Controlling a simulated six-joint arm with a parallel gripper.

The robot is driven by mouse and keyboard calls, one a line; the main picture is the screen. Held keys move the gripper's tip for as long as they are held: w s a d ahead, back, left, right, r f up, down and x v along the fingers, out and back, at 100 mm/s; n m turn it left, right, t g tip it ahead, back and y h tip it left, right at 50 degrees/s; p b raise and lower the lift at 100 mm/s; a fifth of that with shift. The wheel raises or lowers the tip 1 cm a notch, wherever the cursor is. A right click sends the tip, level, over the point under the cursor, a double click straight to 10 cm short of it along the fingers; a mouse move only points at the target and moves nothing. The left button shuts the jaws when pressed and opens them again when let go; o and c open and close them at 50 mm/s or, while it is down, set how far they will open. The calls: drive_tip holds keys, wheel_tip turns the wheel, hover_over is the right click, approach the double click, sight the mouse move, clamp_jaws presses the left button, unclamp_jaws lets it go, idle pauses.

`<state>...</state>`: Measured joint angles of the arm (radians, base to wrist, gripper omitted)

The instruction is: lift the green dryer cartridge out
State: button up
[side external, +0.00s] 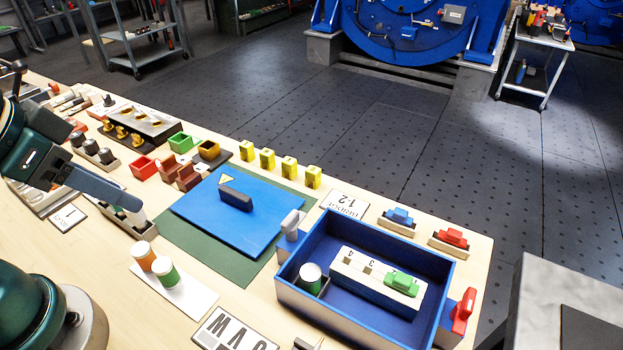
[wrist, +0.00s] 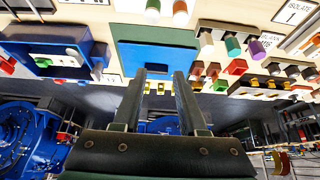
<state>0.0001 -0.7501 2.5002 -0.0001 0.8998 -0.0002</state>
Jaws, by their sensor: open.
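A white-topped cartridge with a green band (side external: 311,278) stands upright in a holder at the left end of the blue open box (side external: 374,214). Another green-banded white cartridge (side external: 166,272) stands on a white card beside an orange-banded one (side external: 143,255). These two also show at the top of the wrist view, green (wrist: 152,11) and orange (wrist: 180,12). My gripper (wrist: 160,74) is open and empty, its fingers apart in the wrist view. In the side view my gripper (side external: 134,201) is at the left, above the bench and away from the box.
Inside the box, a green connector (side external: 401,284) sits on a numbered white block (side external: 350,267). A red handle (side external: 464,310) and a grey latch (side external: 291,223) stand at its ends. A blue plate (side external: 222,218) with a dark bar lies left of the box.

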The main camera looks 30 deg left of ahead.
drive_tip(key=w+d+r+m, duration=0.2)
drive_tip(key=w+r, duration=0.2)
drive_tip(key=w, duration=0.1)
drive_tip(key=m+g+h, duration=0.1)
drive_tip(key=m+g, duration=0.3)
drive_tip(key=m, duration=0.3)
hover_over(310, 272)
drive_tip(key=f, duration=1.1)
drive_tip(key=shift+s+a+f, duration=0.2)
drive_tip(key=shift+s+a, duration=0.1)
drive_tip(key=shift+s, duration=0.05)
drive_tip(key=shift+w+d+f, duration=0.15)
drive_tip(key=shift+f, duration=1)
drive_tip(key=shift+w+d+f, duration=0.1)
drive_tip(key=shift+f, duration=1.05)
clamp_jaws()
